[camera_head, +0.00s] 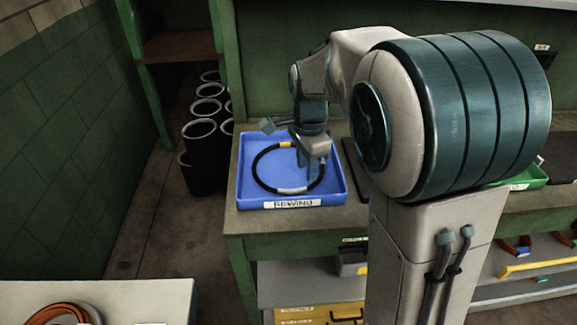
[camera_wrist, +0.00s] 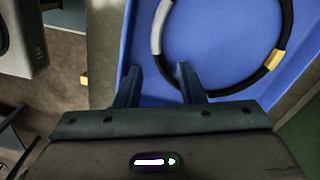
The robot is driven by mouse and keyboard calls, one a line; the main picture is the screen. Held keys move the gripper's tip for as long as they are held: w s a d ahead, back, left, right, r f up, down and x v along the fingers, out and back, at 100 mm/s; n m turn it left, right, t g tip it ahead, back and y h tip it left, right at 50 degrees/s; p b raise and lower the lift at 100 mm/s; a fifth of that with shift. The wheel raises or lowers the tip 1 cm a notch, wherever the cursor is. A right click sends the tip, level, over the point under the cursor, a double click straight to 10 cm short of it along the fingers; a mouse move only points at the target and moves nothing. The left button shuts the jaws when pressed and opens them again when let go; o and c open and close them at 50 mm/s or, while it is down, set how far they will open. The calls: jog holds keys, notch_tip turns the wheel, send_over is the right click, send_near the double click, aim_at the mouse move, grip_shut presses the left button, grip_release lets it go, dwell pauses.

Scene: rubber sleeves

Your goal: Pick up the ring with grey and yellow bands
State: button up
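The ring is black with a grey band and a yellow band. It lies in a blue tray (camera_head: 335,197) labelled REWIND, and its left side (camera_head: 256,172) is clear in the head view. My gripper (camera_head: 312,160) points down at the ring's right side and hides part of it. In the wrist view the ring (camera_wrist: 287,25) curves across the tray. My open gripper (camera_wrist: 160,68) has one finger on each side of a black stretch just below the grey band. I cannot tell how high the fingertips are above the ring.
The tray's raised walls surround the ring. A green tray (camera_head: 530,178) stands farther right, partly behind my arm. Black cylinders (camera_head: 203,150) stand on the floor at left. An orange coil (camera_head: 65,315) lies on a pale surface at lower left.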

aim_at(308, 186)
jog(key=shift+s+d+f, duration=0.1)
jog(key=shift+d+f, duration=0.05)
jog(key=shift+f, duration=1.25)
jog(key=shift+s+d+f, duration=0.1)
jog(key=shift+d+f, duration=0.05)
jog(key=shift+f, duration=1.2)
grip_shut()
